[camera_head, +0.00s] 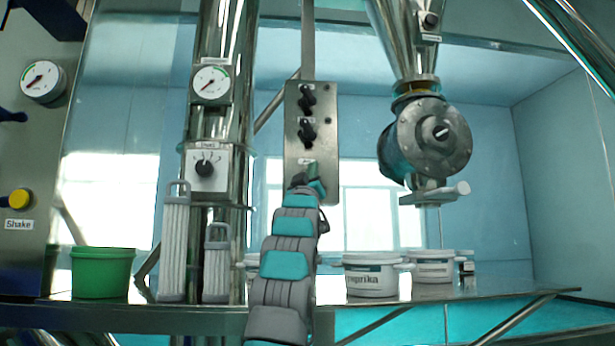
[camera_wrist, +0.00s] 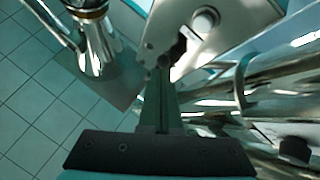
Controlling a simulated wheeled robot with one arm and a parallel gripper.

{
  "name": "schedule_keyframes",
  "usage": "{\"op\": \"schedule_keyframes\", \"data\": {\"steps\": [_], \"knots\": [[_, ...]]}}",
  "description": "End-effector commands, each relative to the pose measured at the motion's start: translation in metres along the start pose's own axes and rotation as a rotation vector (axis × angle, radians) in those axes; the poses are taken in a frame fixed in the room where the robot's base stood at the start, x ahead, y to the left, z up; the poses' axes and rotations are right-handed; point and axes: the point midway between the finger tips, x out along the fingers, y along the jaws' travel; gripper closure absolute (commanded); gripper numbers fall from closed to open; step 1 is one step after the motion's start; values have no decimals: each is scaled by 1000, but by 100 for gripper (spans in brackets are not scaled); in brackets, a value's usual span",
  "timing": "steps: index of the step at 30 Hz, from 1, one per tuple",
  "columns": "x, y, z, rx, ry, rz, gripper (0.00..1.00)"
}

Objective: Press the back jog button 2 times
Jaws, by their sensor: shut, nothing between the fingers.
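A narrow metal control panel (camera_head: 292,150) hangs upright in the middle of the head view. It carries an upper black knob (camera_head: 306,97) and a lower black knob (camera_head: 306,130). A small label sits below them, too small to read. My arm covers the panel's lower part, and no jog button can be made out there. In the wrist view my gripper (camera_wrist: 163,66) is shut and empty, its fingertips close to the panel (camera_wrist: 228,38) and a dark part on it. A pale round button (camera_wrist: 205,20) shows beyond the fingertips. I cannot tell whether the fingertips touch anything.
A steel column with a gauge (camera_head: 211,83) and a small knob box (camera_head: 205,168) stands left of the panel. A hopper with a round valve (camera_head: 436,138) hangs at right. A green bucket (camera_head: 102,272) and white tubs (camera_head: 371,276) stand on the shelf below.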

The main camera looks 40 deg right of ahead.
Motion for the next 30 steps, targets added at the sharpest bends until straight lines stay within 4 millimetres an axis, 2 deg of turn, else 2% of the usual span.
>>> {"op": "schedule_keyframes", "data": {"steps": [18, 30], "knots": [[52, -33, 30, -1, -3, -1, 100], [60, -43, 44, -1, -2, -1, 100]]}}
